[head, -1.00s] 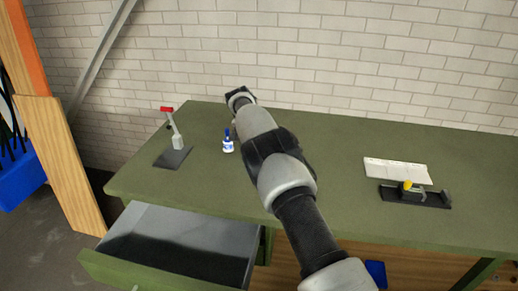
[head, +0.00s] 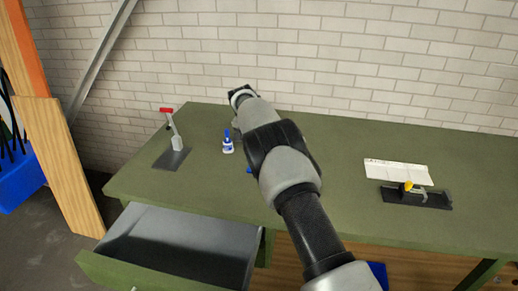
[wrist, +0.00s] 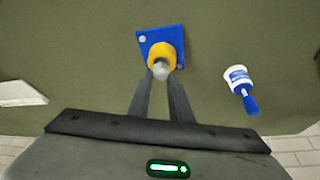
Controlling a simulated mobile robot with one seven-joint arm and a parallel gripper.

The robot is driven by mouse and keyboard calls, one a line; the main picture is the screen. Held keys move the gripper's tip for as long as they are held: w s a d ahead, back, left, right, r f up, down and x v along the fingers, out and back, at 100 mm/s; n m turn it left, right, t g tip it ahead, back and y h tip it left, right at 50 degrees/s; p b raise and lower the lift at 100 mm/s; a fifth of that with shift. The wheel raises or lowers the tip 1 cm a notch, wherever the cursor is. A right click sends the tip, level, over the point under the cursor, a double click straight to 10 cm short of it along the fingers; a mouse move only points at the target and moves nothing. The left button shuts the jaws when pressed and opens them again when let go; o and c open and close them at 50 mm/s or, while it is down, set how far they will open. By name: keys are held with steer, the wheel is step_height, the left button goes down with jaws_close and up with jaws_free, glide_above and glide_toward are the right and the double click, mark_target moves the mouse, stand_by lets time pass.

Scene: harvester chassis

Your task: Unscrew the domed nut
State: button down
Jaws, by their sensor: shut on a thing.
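The domed nut (wrist: 160,69) is a pale grey rounded piece at the end of a yellow cylinder (wrist: 162,49), which stands on a blue square base plate (wrist: 147,34) in the wrist view. My gripper (wrist: 161,76) has its two dark fingers at either side of the nut, shut on it. In the head view my arm covers the nut, the yellow cylinder and the fingers. Only a small blue corner of the base plate (head: 249,170) shows beside the arm.
A red-handled tool (head: 176,141) stands farther left. A white block (head: 398,171) and black fixture (head: 417,197) lie right. A drawer (head: 185,245) is open.

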steer(key=shift+r+p, duration=0.35)
steer(key=shift+r, duration=0.35)
steer(key=shift+r, duration=0.1)
steer(key=shift+r+p, duration=1.3)
steer(key=shift+r, duration=0.65)
